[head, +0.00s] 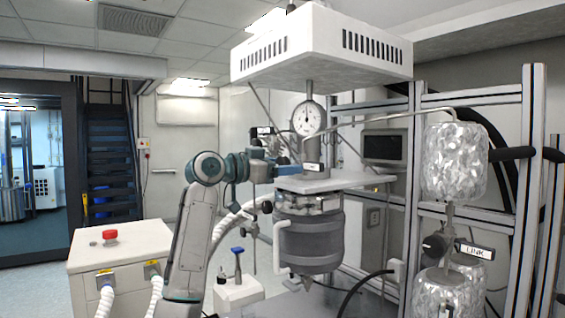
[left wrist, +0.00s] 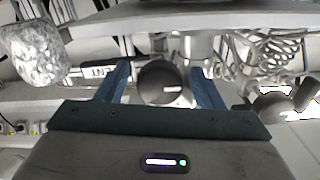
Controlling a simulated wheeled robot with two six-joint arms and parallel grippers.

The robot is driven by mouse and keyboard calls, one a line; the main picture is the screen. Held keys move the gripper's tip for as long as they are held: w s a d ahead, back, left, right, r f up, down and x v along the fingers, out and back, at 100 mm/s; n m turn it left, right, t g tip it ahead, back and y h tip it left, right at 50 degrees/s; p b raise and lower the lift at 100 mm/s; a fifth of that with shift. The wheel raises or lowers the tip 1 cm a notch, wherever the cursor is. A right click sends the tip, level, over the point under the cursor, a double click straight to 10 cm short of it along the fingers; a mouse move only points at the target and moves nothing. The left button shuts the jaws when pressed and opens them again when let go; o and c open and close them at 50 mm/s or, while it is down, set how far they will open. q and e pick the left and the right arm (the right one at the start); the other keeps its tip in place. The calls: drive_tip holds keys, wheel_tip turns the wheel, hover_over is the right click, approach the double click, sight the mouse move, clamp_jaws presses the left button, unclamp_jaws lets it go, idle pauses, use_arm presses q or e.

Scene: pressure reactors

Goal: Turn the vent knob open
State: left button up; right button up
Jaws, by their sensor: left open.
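The vent knob (left wrist: 160,83) is a dark round knob with a short white mark on its face, seen in the left wrist view. A label partly reading "ENT" (left wrist: 98,72) is beside it, partly covered by a finger. My left gripper (left wrist: 160,88) is open, with one blue finger on each side of the knob; I cannot tell whether either touches it. In the head view my left gripper (head: 290,166) is at the reactor's upper fittings, below the pressure gauge (head: 307,118), and the knob is not clearly visible there. My right gripper is not in view.
The grey reactor vessel (head: 310,237) hangs below a pale plate (head: 335,181). A dark knob with a "LINK" label (head: 474,251) is at right, near foil-wrapped vessels (head: 454,162) and a metal frame. A white cabinet with a red button (head: 110,234) stands at left.

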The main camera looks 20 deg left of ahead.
use_arm(q)
drive_tip(key=shift+c, duration=0.2)
drive_tip(key=c, duration=0.9)
